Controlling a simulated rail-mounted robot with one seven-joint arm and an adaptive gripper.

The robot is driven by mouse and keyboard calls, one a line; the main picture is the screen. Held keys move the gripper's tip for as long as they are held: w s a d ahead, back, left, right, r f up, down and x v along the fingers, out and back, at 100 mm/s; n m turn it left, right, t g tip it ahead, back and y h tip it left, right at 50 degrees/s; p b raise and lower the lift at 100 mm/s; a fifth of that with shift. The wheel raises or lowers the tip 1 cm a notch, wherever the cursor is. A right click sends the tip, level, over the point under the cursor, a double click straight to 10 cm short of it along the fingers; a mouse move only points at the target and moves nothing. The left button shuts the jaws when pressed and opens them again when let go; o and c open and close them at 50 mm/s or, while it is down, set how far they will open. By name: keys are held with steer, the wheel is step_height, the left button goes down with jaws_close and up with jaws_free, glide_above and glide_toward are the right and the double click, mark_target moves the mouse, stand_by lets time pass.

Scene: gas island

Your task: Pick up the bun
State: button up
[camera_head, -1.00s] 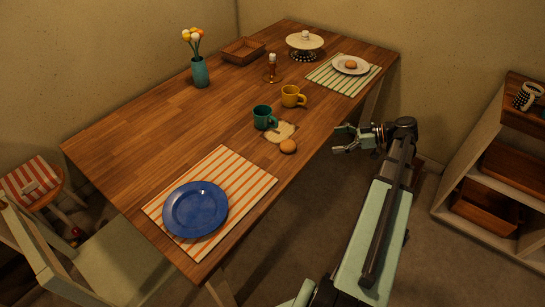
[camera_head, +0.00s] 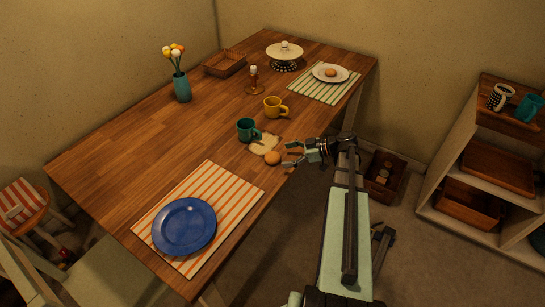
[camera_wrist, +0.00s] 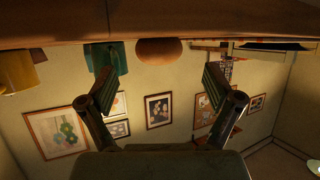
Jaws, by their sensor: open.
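A round orange-brown bun (camera_head: 273,158) rests near the table's right edge, beside a pale, bread-slice-shaped mat (camera_head: 264,144). A similar bun (camera_head: 331,72) sits on a white plate (camera_head: 318,78) at the far end. My gripper (camera_head: 288,154) is open and empty, its fingers pointing left at the nearer bun from just past the table edge. In the wrist view, which appears upside down, the nearer bun (camera_wrist: 159,50) shows at top centre, beyond and between the two spread fingers. A gap to the bun seems to remain; its exact size is unclear.
A teal mug (camera_head: 246,130) and a yellow mug (camera_head: 274,107) stand just behind the bun. A blue plate (camera_head: 184,227) lies on a striped placemat (camera_head: 222,190) in front. A candle holder (camera_head: 254,82) stands farther back. The table's left middle is clear.

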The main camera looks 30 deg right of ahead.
mark_target(278, 156)
steer(key=shift+p+x, duration=0.85)
steer(key=shift+x, duration=1.5)
steer(key=shift+d+f, duration=0.1)
steer(key=shift+f, duration=0.05)
steer(key=c, duration=1.2)
step_height(278, 156, up, 19)
steer(key=b, duration=0.4)
steer(key=shift+r, duration=0.2)
